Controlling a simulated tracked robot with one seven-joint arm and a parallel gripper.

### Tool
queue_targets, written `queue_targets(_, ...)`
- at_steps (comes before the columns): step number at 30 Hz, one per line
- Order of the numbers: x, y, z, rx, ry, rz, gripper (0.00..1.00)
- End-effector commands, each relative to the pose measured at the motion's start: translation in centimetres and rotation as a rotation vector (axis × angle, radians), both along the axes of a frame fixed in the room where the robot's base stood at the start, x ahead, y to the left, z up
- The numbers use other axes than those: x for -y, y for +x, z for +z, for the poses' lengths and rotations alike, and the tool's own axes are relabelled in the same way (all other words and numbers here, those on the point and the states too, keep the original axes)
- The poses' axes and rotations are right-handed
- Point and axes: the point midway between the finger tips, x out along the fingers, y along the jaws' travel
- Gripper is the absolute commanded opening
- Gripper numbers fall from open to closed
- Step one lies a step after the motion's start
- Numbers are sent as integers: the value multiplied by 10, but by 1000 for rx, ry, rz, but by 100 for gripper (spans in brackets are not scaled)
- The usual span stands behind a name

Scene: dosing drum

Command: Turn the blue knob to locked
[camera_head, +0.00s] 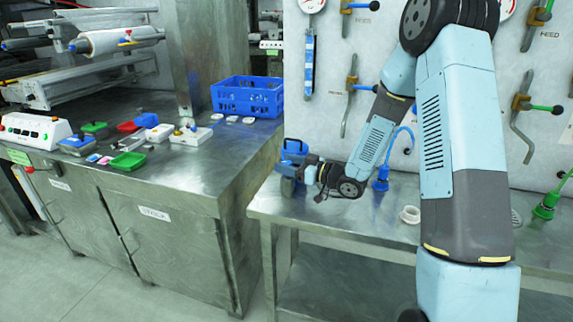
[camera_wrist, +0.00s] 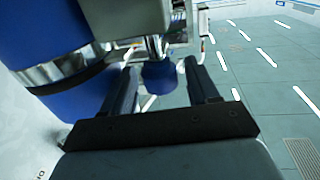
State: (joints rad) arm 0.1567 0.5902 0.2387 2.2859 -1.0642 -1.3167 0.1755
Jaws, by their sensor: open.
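The blue knob (camera_wrist: 158,77) shows in the wrist view, beneath a metal fitting on a blue and silver body (camera_wrist: 45,40). My gripper (camera_wrist: 160,69) is open, with one finger on either side of the knob. I cannot tell whether the fingers touch it. In the head view, my gripper (camera_head: 308,173) is at a blue device (camera_head: 293,149) at the left end of the metal table. The knob cannot be made out there, and no lock marking is readable.
The metal table (camera_head: 345,210) holds a blue fitting with a hose (camera_head: 381,180), a white ring (camera_head: 410,214) and a green fitting (camera_head: 545,207). Wall valves and pipes stand behind. A steel counter (camera_head: 190,180) on the left carries a blue crate (camera_head: 247,96) and several small trays.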

Motion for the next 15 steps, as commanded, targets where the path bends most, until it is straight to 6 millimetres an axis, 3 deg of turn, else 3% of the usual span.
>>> queue_targets(9,-3,1,0,0,0,0,59)
queue_targets(15,-3,1,0,0,0,0,41)
